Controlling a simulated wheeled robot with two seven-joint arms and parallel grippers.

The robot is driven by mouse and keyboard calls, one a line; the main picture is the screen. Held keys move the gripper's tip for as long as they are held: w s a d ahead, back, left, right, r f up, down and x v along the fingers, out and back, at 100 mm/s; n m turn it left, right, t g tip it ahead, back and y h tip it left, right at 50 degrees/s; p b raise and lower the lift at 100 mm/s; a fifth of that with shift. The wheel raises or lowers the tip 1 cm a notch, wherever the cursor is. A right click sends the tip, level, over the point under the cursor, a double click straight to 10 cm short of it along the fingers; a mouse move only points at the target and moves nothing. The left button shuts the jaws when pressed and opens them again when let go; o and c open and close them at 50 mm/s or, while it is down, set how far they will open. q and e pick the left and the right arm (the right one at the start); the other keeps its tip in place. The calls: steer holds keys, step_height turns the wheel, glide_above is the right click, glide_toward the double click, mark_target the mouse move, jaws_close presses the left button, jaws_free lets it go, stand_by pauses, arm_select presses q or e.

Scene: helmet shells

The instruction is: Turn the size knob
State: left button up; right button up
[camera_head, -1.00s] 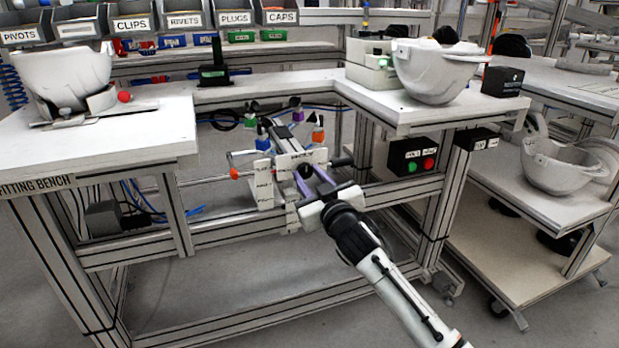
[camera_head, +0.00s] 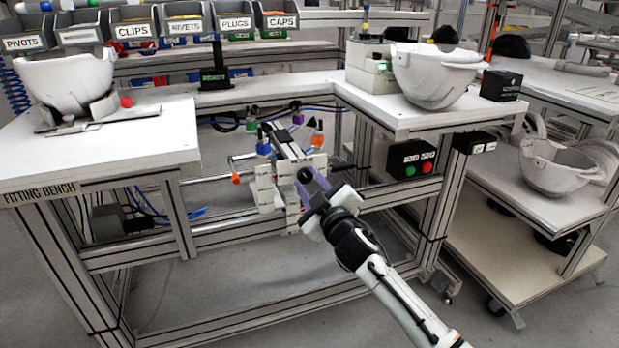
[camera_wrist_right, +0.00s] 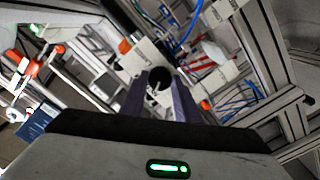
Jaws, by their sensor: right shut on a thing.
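The size knob (camera_head: 305,175) is a small dark round knob on the front of a pale fixture (camera_head: 265,188) in the gap of the bench. My right gripper (camera_head: 311,181) has its purple fingers on the knob and is shut on it. In the right wrist view the knob (camera_wrist_right: 159,80) sits between the two finger ends (camera_wrist_right: 159,90), its dark round face towards the camera. The fingers hide the knob's sides. My left gripper is not in view.
The fitting bench (camera_head: 120,150) surrounds the fixture on the left, back and right. A white helmet shell (camera_head: 435,78) stands on the right top, another (camera_head: 65,80) on the left. A button box (camera_head: 410,158) hangs right of the gripper. Floor in front is clear.

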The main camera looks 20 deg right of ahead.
steer(key=shift+n+p, duration=0.3)
steer(key=shift+n, duration=0.7)
steer(key=n+p, duration=0.1)
steer(key=n, duration=0.2)
steer(key=shift+n, duration=0.3)
steer(key=n, duration=0.3)
steer(key=shift+p, duration=0.4)
steer(key=shift+n, duration=1.3)
steer(key=shift+p, duration=0.3)
steer(key=o, duration=1)
steer(key=shift+o, duration=0.2)
